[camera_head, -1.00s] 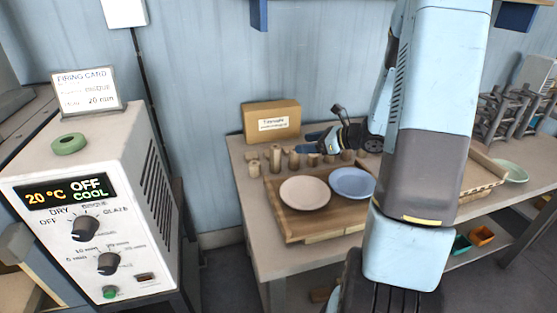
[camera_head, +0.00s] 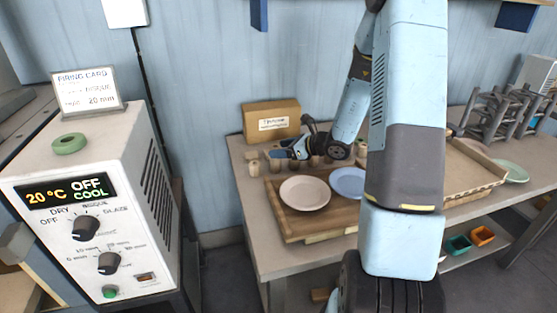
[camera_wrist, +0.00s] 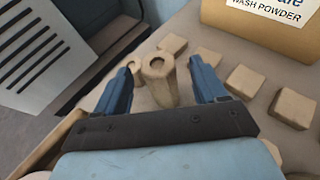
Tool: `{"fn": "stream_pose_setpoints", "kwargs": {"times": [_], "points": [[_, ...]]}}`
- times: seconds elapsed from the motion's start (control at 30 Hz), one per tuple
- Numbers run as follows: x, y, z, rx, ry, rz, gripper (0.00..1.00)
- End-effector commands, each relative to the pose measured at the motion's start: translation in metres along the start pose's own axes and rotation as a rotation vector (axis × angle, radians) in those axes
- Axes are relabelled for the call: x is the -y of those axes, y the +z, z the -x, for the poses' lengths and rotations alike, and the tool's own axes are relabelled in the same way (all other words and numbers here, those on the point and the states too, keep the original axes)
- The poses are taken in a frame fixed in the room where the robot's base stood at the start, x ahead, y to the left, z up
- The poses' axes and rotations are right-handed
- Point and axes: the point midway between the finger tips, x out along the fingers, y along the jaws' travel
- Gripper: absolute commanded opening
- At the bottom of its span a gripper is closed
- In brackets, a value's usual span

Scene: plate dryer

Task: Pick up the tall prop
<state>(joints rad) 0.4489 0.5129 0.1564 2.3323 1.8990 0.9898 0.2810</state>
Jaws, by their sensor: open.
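The tall prop (camera_wrist: 160,88), a tan cylinder with a dark hole in its top, stands upright between the fingers of my gripper (camera_wrist: 160,66) in the wrist view. The fingers are open, with a gap on each side of the prop. In the head view my gripper (camera_head: 273,154) is low over the back left of the table, and it partly hides the props there. A smaller tan prop (camera_wrist: 135,63) stands just left of the tall one, close to the left finger. Several short square-topped props (camera_wrist: 245,80) stand to the right.
A wash powder box (camera_head: 271,121) stands behind the props against the wall. A wooden tray (camera_head: 292,222) with a pinkish plate (camera_head: 305,193) and a blue plate (camera_head: 347,182) lies in front. The dryer cabinet (camera_head: 95,200) stands left, across a gap.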

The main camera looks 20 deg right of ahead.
Motion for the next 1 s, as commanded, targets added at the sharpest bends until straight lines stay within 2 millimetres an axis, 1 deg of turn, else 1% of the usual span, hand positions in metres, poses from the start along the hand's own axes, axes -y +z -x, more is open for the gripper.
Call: {"fn": "stream_pose_setpoints", "kwargs": {"times": [0.03, 0.1, 0.2, 0.3, 0.53, 1.0], "points": [[-0.001, -0.003, -0.008, 0.0, 0.002, -0.001, 0.71], [-0.001, -0.003, -0.017, 0.0, 0.001, -0.001, 0.71], [-0.001, -0.003, -0.026, -0.001, 0.001, 0.0, 0.71], [-0.001, -0.003, -0.03, 0.0, -0.001, 0.0, 0.71], [-0.001, -0.003, -0.03, 0.0, -0.002, 0.0, 0.7], [0.0, -0.003, -0.03, 0.0, -0.002, 0.0, 0.25]]}}
